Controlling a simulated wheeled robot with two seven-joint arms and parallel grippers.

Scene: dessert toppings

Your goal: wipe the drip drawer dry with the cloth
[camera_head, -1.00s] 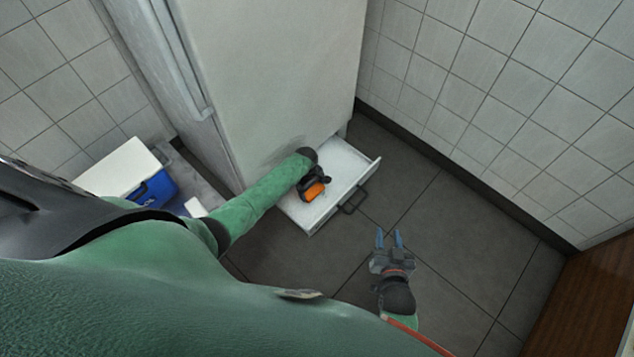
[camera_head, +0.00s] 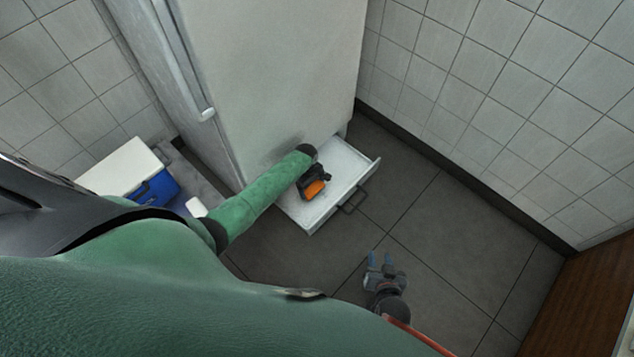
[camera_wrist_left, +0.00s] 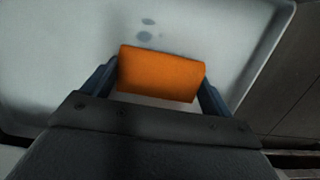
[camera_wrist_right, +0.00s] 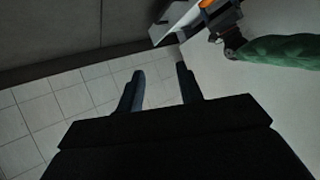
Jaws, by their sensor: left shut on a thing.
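The white drip drawer (camera_head: 345,165) is pulled out at the foot of the white cabinet. My left gripper (camera_head: 315,188) is inside it, shut on the orange cloth (camera_head: 314,189). In the left wrist view the cloth (camera_wrist_left: 160,74) sits between the two fingers, over the drawer floor (camera_wrist_left: 70,50). Wet spots (camera_wrist_left: 146,31) show on that floor just beyond the cloth. I cannot tell whether the cloth touches the floor. My right gripper (camera_head: 380,260) is open and empty, above the floor tiles in front of the drawer. Its spread fingers also show in the right wrist view (camera_wrist_right: 160,82).
The drawer's dark handle (camera_head: 352,201) sticks out at its front. The tall white cabinet (camera_head: 270,70) stands behind. A blue and white cooler box (camera_head: 158,188) is at the left. Tiled walls close the right side; the grey floor between is clear.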

